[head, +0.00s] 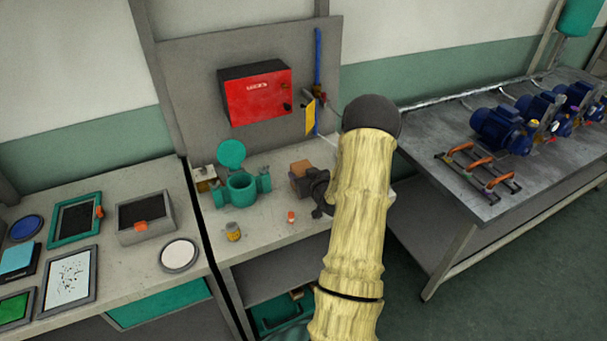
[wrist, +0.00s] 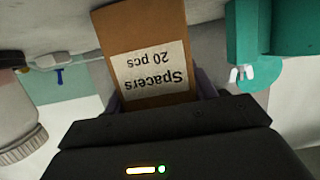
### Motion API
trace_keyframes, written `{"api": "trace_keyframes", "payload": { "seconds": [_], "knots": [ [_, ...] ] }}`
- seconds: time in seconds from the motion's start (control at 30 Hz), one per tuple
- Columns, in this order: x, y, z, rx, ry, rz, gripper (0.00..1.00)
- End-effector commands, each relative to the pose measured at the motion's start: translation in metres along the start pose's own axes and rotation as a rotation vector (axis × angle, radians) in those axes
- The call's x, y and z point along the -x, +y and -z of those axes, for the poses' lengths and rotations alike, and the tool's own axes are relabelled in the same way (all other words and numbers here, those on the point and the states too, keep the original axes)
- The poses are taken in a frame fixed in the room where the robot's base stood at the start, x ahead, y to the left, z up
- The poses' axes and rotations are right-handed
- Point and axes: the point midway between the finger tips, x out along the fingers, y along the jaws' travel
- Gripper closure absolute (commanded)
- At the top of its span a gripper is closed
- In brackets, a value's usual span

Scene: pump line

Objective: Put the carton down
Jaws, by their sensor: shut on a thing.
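The carton (head: 300,168) is a small brown box over the middle bench, left of my arm. In the wrist view the carton (wrist: 148,30) fills the upper middle, with a white label reading "Spacers 20 pcs" upside down. My gripper (head: 312,186) is shut on it, with a finger at each side of the box. I cannot tell whether its base touches the bench. My arm hides the bench to the right of it.
An open teal housing (head: 242,190) stands left of the carton, with a small jar (head: 233,231) and an orange-capped bottle (head: 291,216) in front. A red box (head: 255,92) hangs on the back panel. Bare bench (head: 265,228) shows at the front.

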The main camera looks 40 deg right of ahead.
Motion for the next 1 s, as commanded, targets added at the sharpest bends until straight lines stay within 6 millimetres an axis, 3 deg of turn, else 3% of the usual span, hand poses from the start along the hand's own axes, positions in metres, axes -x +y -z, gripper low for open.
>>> {"api": "trace_keyframes", "payload": {
  "seconds": [0.03,0.07,0.17,0.57,0.77,1.0],
  "knots": [
    [-0.001,0.000,-0.002,0.001,0.001,0.000,0.79],
    [-0.001,0.000,-0.003,0.000,0.000,0.000,0.42],
    [-0.001,0.000,-0.002,0.000,0.000,0.000,0.22],
    [0.001,0.000,0.003,0.000,0.000,0.000,0.22],
    [0.026,0.001,0.000,0.000,-0.001,-0.002,0.22],
    [0.074,0.001,0.000,-0.001,-0.002,-0.003,0.22]
  ]
}}
